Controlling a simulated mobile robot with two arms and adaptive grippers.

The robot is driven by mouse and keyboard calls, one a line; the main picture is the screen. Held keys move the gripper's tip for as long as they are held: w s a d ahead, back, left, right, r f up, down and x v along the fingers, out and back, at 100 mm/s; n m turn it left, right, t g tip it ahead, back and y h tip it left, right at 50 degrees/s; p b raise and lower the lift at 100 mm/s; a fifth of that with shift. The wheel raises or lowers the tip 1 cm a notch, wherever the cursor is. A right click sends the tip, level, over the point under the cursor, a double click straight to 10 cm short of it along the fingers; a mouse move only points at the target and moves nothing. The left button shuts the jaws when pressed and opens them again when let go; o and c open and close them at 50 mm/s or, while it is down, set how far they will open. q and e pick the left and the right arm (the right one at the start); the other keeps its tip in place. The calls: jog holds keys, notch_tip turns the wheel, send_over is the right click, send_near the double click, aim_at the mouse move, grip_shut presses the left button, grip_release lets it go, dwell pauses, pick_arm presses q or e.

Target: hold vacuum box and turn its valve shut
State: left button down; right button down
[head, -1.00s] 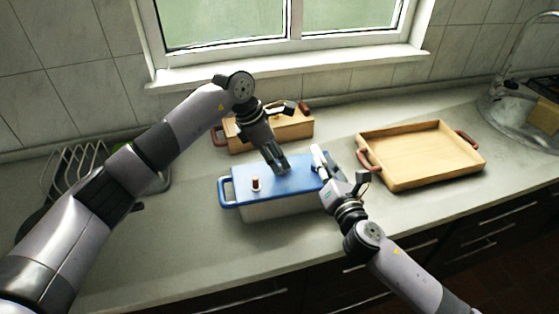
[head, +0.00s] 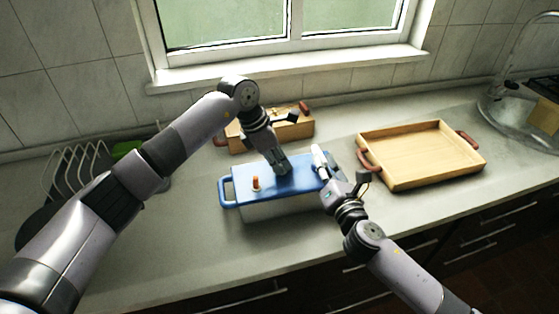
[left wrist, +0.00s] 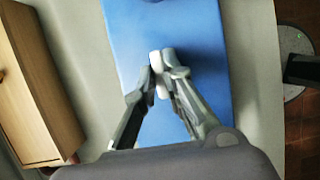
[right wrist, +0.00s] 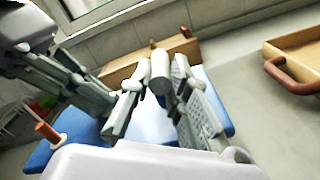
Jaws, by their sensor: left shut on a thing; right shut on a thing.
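The vacuum box, with its blue lid (head: 243,174) and pale body (head: 270,210), stands upright on the counter. A small orange peg (head: 256,184) rises from the lid's left part and also shows in the right wrist view (right wrist: 47,132). My left gripper (head: 284,169) comes down on the middle of the lid. In the left wrist view its fingers are shut on a small whitish piece (left wrist: 162,60), apparently the valve, mostly hidden. My right gripper (head: 328,180) is at the box's right end. In the right wrist view its fingers close around a white cylinder (right wrist: 160,72).
A wooden tray (head: 420,150) with red-brown handles stands to the right. A wooden box (head: 245,140) stands close behind the vacuum box. A dish rack (head: 70,168) is at the left, a sink at the far right. The front counter is clear.

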pick_arm(q)
jog(key=shift+n, duration=0.4)
jog(key=n+t+y, duration=0.1)
jog(key=n, duration=0.2)
jog(key=shift+n+t, duration=0.3)
jog(key=shift+n, duration=0.1)
jog(key=n+t+y, duration=0.1)
jog(key=n, duration=0.3)
jog(key=shift+s+d, duration=0.1)
jog(key=n+y, duration=0.1)
jog(key=n, duration=0.1)
jog(key=n+y, duration=0.1)
jog(key=n, duration=0.2)
jog(key=shift+d+t, duration=0.1)
jog(key=shift+t, duration=0.2)
jog(key=shift+d+n+y, duration=0.1)
jog(key=shift+n+y, duration=0.8)
jog(key=shift+n, duration=1.3)
pick_arm(e)
jog(key=shift+d, duration=0.1)
pick_arm(q)
jog(key=c, duration=1.7)
grip_release()
jog(key=shift+s+r, duration=0.1)
